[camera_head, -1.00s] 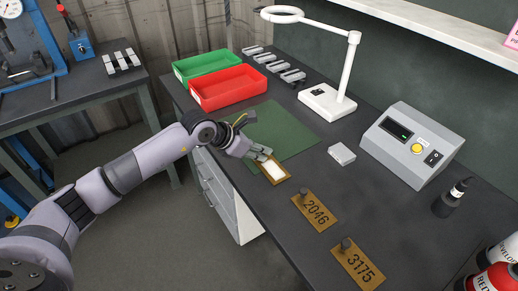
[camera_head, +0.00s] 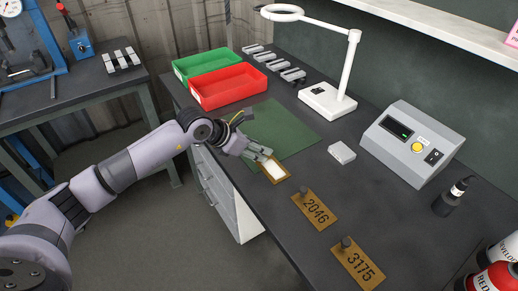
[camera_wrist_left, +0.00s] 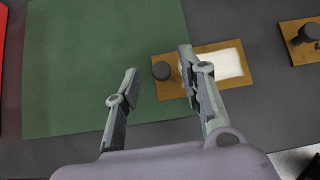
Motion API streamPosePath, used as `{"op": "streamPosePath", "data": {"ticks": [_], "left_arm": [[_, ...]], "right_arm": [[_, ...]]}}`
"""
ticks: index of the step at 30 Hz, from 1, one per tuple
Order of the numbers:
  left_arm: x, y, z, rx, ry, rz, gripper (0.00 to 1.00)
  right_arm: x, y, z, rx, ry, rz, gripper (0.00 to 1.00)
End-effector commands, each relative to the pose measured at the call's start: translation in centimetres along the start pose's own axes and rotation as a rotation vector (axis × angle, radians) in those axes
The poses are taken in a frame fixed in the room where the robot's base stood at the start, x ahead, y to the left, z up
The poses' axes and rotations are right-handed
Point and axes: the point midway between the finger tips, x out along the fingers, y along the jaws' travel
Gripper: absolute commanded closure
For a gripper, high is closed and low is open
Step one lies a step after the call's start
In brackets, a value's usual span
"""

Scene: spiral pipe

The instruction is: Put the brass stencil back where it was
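A brass stencil with a white rectangle in its middle lies at the near edge of the green mat in the head view (camera_head: 288,177) and in the left wrist view (camera_wrist_left: 236,82). A dark knob (camera_wrist_left: 161,71) stands at its left end. My left gripper (camera_head: 264,157) is at this stencil. In the left wrist view its two fingers (camera_wrist_left: 158,62) are apart, with the knob showing between them, nearer the right finger. That finger covers part of the plate; contact cannot be told. Two more knobbed brass stencils, 2046 (camera_head: 322,216) and 3175 (camera_head: 364,268), lie along the bench.
The green mat (camera_head: 285,125) is otherwise bare. Red (camera_head: 229,98) and green trays (camera_head: 195,67), a white lamp (camera_head: 322,105), a small metal block (camera_head: 342,153) and a grey control box (camera_head: 402,158) stand behind. Bottles are at the right.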

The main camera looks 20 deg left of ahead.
Motion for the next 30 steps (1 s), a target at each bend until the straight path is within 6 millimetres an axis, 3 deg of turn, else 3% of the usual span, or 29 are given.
{"op": "streamPosePath", "data": {"ticks": [9, 15, 21, 30], "left_arm": [[-6.6, 0.1, -0.2, 0.002, 0.001, 0.003, 0.63], [-9.7, 0.0, -0.1, 0.000, 0.001, 0.002, 0.63], [-10.8, -0.1, -0.1, 0.000, 0.001, 0.000, 0.63], [-10.8, -0.1, 0.0, 0.000, 0.001, -0.001, 0.63]], "right_arm": [[1.1, 0.0, 0.1, 0.000, 0.000, 0.000, 0.60], [1.5, 0.0, 0.1, -0.001, 0.000, 0.000, 0.60], [1.6, 0.0, 0.1, -0.001, 0.000, 0.000, 0.60], [1.5, 0.2, 0.2, -0.002, -0.001, 0.002, 0.60]]}}
